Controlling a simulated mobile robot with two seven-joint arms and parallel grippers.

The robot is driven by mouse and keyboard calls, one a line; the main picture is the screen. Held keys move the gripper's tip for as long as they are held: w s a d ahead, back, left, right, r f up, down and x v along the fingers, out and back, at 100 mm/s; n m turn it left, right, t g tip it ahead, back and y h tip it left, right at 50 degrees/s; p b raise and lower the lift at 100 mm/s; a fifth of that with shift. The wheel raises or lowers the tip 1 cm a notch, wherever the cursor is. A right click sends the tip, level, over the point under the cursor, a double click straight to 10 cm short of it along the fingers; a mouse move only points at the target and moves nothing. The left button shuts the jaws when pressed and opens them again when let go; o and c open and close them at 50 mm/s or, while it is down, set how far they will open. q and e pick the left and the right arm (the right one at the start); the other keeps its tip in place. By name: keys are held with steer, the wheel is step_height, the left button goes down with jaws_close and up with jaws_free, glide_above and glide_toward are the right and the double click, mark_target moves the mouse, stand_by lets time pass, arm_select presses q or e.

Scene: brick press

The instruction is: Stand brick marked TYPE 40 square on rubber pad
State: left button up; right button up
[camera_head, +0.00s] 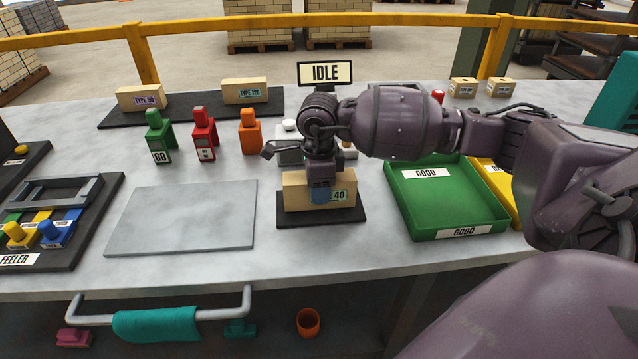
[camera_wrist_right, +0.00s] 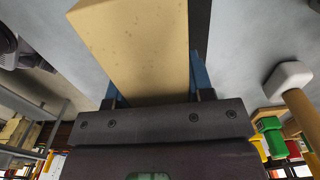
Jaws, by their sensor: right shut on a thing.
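The tan brick (camera_head: 295,192) with a label whose visible part reads "40" is at the dark rubber pad (camera_head: 340,216) in the middle of the bench. My right gripper (camera_head: 320,191) reaches down over the brick and is shut on it, with a blue finger in front covering part of the label. The brick looks roughly in line with the pad; I cannot tell whether its base touches it. In the right wrist view the brick (camera_wrist_right: 130,45) sits between the blue fingers (camera_wrist_right: 155,88). My left gripper is not in view.
A green GOOD tray (camera_head: 450,208) stands right of the pad. A grey plate (camera_head: 182,217) lies to the left, beside the FEELER station (camera_head: 110,215). Green, red and orange blocks (camera_head: 204,135) stand behind. Bricks marked TYPE 90 and TYPE 120 (camera_head: 245,91) are at the back.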

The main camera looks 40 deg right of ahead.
steer(key=shift+f, duration=0.15)
steer(key=o, duration=1)
steer(key=shift+c, duration=0.2)
step_height(320, 180, up, 9)
steer(key=shift+r+p, duration=0.15)
steer(key=shift+p, duration=0.35)
steer(key=shift+r, duration=0.75)
